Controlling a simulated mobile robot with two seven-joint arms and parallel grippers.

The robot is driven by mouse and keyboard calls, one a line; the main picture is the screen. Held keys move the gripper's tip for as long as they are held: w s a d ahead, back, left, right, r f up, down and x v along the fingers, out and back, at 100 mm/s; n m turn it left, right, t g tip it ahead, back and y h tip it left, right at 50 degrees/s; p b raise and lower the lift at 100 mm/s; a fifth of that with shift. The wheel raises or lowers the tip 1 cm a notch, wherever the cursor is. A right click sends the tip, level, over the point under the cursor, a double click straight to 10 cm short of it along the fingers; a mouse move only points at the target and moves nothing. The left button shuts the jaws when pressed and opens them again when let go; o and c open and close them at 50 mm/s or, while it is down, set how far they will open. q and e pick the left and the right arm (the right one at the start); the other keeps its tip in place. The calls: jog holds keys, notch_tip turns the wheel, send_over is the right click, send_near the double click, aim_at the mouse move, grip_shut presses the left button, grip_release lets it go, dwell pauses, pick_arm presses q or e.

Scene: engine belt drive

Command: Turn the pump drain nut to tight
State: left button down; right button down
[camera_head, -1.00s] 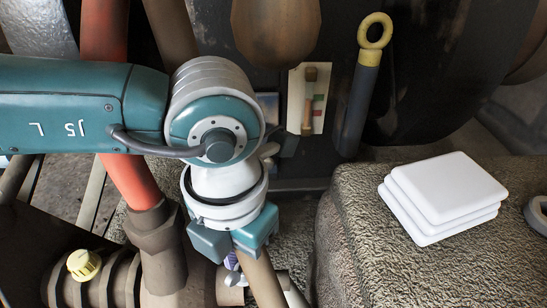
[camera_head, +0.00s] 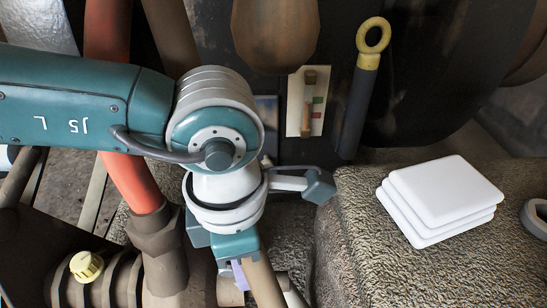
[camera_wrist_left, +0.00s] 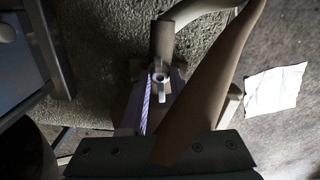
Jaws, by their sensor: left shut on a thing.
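The pump drain nut (camera_wrist_left: 161,84) is a small pale part with a narrow wing on the end of a brown pipe fitting, in the left wrist view. My left gripper (camera_wrist_left: 160,97) is shut on it, with a lavender finger pad along its left side; the right pad is mostly hidden. In the head view my left gripper (camera_head: 238,274) points down at the lower middle, and its own body hides the nut. I cannot read the nut's turn angle. My right gripper is in neither view.
A brown hose (camera_head: 261,283) runs close beside the gripper. A red pipe (camera_head: 133,183) and a yellow cap (camera_head: 87,266) are to the left. White stacked pads (camera_head: 445,195) lie on the rough block at right.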

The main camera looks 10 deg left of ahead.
pick_arm(q)
jog(key=shift+m, duration=1)
jog(key=c, duration=0.9)
grip_release()
notch_tip(320, 180, up, 10)
jog(key=p, duration=0.6)
